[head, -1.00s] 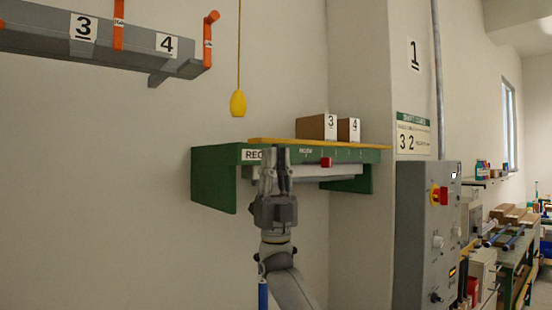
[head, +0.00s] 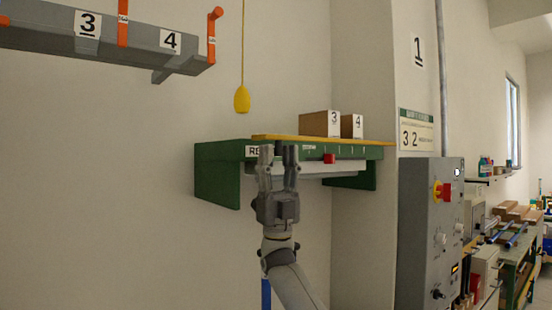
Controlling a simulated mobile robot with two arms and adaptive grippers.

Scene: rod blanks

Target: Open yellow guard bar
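A long yellow bar (head: 345,140) lies along the top front edge of a green wall shelf (head: 218,178) and looks level. My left gripper is not in view.
Two cardboard boxes marked 3 (head: 319,124) and 4 (head: 351,126) stand behind the bar. A yellow pull handle (head: 242,99) hangs on a cord at the left. A grey control cabinet (head: 420,235) stands at the right. Open space lies left of my arm.

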